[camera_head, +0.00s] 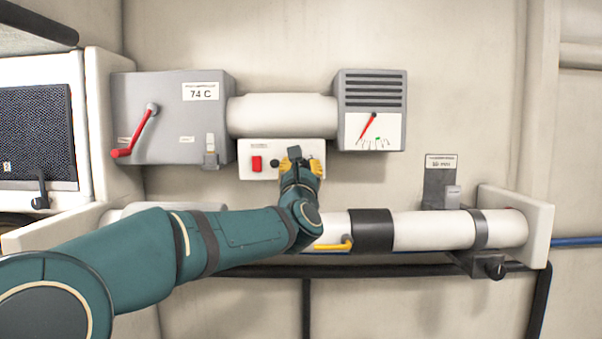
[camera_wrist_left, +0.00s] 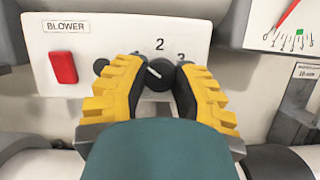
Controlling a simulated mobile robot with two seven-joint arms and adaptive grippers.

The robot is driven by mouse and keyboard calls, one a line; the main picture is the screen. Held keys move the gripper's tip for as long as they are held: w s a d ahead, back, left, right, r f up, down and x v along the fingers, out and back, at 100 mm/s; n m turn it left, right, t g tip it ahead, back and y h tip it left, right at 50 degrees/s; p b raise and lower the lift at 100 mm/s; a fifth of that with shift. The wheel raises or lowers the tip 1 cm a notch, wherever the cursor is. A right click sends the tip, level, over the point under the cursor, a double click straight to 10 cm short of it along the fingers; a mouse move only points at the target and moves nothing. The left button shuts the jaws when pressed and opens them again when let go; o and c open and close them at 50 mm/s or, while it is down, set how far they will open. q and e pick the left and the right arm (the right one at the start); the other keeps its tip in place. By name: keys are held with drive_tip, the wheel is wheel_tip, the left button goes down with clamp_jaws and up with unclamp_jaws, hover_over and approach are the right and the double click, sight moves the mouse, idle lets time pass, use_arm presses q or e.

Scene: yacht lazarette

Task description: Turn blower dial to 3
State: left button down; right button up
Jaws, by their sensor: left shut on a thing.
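The white blower panel (camera_head: 256,150) is on the wall below the white duct; in the left wrist view its label reads BLOWER (camera_wrist_left: 67,27). It carries a red switch (camera_wrist_left: 62,67) at the left and a black dial (camera_wrist_left: 158,73) with a pale pointer line. The line points up and left. A 2 shows above the dial and a partly covered 3 at its upper right. My left gripper (camera_wrist_left: 155,85), with yellow ridged fingers, is shut on the dial, one finger on each side. It also shows in the head view (camera_head: 300,168). My right gripper is not in view.
A gauge box (camera_head: 372,110) with a red needle and a small green mark is right of the panel. A grey box with a red lever (camera_head: 135,133) is at the left. A white pipe (camera_head: 432,230) with a yellow handle (camera_head: 333,245) runs below.

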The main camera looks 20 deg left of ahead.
use_arm(q)
drive_tip(key=m+h+b, duration=0.1)
drive_tip(key=m+b, duration=0.1)
drive_tip(key=m, duration=0.1)
drive_tip(key=shift+a+f+h+b, duration=0.15)
drive_tip(key=shift+h+b, duration=0.15)
drive_tip(key=shift+h, duration=0.1)
drive_tip(key=shift+m+h+b, duration=0.3)
drive_tip(key=shift+m+h, duration=0.1)
drive_tip(key=shift+m, duration=0.5)
drive_tip(key=m+g+h+p, duration=0.1)
drive_tip(key=m+p, duration=0.2)
drive_tip(key=m, duration=0.3)
drive_tip(key=m+g+h+p, duration=0.2)
drive_tip(key=m+p, duration=0.2)
drive_tip(key=m, duration=0.2)
drive_tip(key=r+m+g+h+p, duration=0.1)
drive_tip(key=m+p, duration=0.3)
drive_tip(key=m, duration=0.1)
drive_tip(key=shift+r+m+h, duration=0.1)
drive_tip(key=shift+m+h, duration=0.2)
drive_tip(key=shift+m, duration=0.1)
drive_tip(key=shift+m+g+p, duration=0.3)
drive_tip(key=shift+m+g, duration=0.2)
drive_tip(key=shift+m, duration=0.6)
drive_tip(key=shift+m+g, duration=0.5)
drive_tip(key=shift+m, duration=0.1)
